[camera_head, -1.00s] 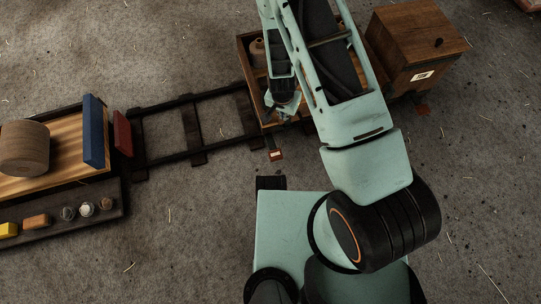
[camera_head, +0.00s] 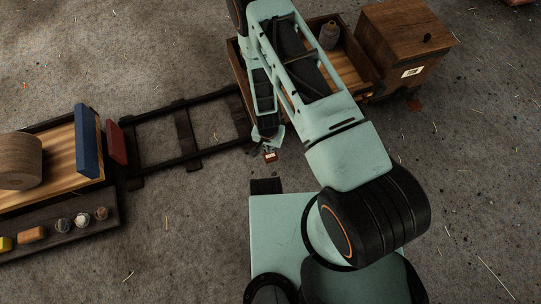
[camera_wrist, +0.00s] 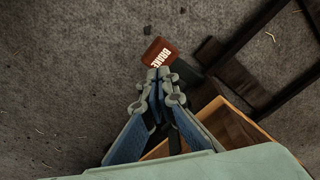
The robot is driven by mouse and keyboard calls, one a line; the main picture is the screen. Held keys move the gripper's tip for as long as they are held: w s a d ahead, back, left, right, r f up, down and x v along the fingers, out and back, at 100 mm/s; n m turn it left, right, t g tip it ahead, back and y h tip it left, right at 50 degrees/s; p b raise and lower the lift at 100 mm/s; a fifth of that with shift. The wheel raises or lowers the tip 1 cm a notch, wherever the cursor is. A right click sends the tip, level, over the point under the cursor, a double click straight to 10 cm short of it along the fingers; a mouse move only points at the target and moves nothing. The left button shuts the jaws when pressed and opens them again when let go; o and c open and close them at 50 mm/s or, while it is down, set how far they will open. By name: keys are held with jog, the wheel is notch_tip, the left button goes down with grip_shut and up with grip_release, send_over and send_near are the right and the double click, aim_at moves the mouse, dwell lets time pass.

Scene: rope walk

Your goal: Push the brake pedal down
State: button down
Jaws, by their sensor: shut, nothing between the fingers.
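The brake pedal (camera_wrist: 159,51) is a small red-brown plate with white "BRAKE" lettering on a dark arm beside the wooden cart. In the head view the pedal (camera_head: 270,156) shows just below the cart's near left corner. My gripper (camera_wrist: 160,74) is shut and empty, its fingertips overlapping the pedal's lower edge in the wrist view. In the head view my gripper (camera_head: 267,138) is right at the pedal, hiding part of its surroundings. I cannot tell whether the tips touch it. The wooden cart (camera_head: 341,62) stands on the rails, partly hidden by my arm.
A lidded wooden box (camera_head: 405,45) is at the cart's right end, with another red plate (camera_head: 414,104) below it. Dark rails (camera_head: 184,133) run left to a wooden platform with a blue board (camera_head: 88,140) and red board (camera_head: 116,141).

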aim_at(268, 163)
jog(key=shift+w+d+f+b, duration=0.1)
jog(key=shift+w+f+b, duration=0.05)
jog(key=shift+f+b, duration=1.35)
jog(key=shift+w+d+f+b, duration=0.15)
jog(key=shift+f+b, duration=0.75)
jog(key=shift+f, duration=1.05)
jog(key=shift+a, duration=0.1)
jog(key=shift+f, duration=2.15)
jog(key=s, duration=0.1)
jog(key=s+p, duration=0.1)
jog(key=s+a+r, duration=0.1)
notch_tip(268, 163, up, 12)
jog(key=s, duration=0.1)
jog(key=shift+a, duration=0.25)
